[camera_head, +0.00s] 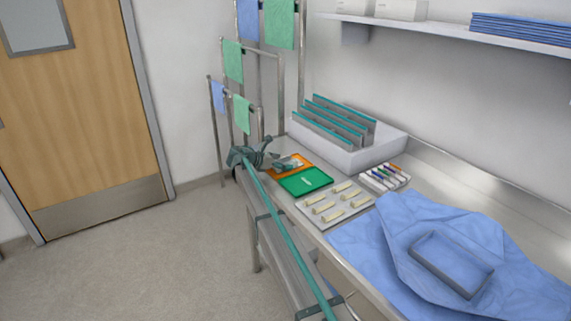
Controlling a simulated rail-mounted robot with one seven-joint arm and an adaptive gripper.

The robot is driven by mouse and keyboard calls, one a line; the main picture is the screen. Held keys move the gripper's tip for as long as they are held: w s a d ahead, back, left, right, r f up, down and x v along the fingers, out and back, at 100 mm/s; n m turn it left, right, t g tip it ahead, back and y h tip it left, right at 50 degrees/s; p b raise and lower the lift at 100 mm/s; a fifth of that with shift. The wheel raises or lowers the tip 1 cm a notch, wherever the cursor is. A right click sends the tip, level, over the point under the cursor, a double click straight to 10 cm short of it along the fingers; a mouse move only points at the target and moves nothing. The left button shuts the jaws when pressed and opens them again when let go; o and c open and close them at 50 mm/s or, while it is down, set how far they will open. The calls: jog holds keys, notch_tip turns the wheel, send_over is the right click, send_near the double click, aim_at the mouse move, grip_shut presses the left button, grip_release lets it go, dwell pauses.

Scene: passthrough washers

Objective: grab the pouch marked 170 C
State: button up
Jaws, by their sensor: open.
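No marking reading 170 C can be made out in the head view; print at this distance is too small to read. My gripper (286,164) is open, low over an orange mat or tray (305,160) at the far left end of the steel table. A small pale item (297,161) shows on the orange surface by the fingers, partly hidden by them. I cannot tell whether it is a pouch or whether the fingers touch it. A white box (345,158) behind holds several upright grey panels with teal top edges (340,118).
A green mat (305,181), a grey tray with several tan cylinders (334,204) and a box of coloured markers (385,178) stand nearby. A blue cloth (400,225) bearing a grey tray (452,265) covers the right. Towel rails (280,80) stand behind the gripper.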

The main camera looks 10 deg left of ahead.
jog(key=shift+w+d+f, duration=0.25)
jog(key=shift+w+d, duration=0.15)
jog(key=shift+d, duration=0.1)
jog(key=c, duration=0.9)
jog(key=shift+o, duration=0.2)
